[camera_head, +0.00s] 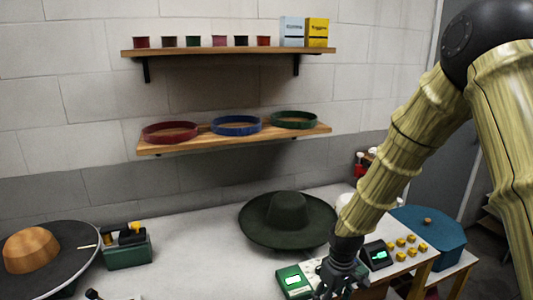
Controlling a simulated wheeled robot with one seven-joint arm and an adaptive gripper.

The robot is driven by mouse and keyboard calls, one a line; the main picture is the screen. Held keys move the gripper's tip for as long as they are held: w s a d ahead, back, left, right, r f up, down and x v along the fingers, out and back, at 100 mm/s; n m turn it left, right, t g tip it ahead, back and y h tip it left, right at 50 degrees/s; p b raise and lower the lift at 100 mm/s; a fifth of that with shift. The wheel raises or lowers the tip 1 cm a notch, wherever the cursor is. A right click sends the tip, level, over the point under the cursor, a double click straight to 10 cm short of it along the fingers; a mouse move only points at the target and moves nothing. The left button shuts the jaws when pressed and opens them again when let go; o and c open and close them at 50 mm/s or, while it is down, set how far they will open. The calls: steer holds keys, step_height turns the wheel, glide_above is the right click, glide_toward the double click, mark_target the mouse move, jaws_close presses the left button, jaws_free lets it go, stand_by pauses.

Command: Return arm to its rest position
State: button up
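My arm comes in from the right side of the picture and reaches down and left. My gripper (335,286) is at the lower middle, pointing down, close to a green device with a lit display (294,281). I cannot tell whether it touches the device. The fingers are dark, small and partly cut by the bottom edge, so their opening is unclear. A dark green wide-brimmed hat (285,215) lies on the white table (185,240), just behind and left of my gripper.
A control panel with a green screen (379,255) and yellow buttons (406,247) stands right of my gripper. The shelf (200,140) holds red, blue and green bands. A blue rounded thing (430,232) is at right.

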steer(key=s+f+m, duration=0.2)
steer(key=s+f, duration=0.5)
steer(key=f, duration=0.5)
steer(key=s+d+f+m+b, duration=0.1)
steer(key=s+d+f+m, duration=0.1)
steer(key=s+f, duration=0.6)
steer(key=s+d+f+m+b, duration=0.2)
steer(key=s+f, duration=0.6)
steer(key=s, duration=1.1)
steer(key=shift+d+f+m+h, duration=0.2)
steer(key=shift+d+m+h, duration=0.05)
steer(key=shift+m+h, duration=0.05)
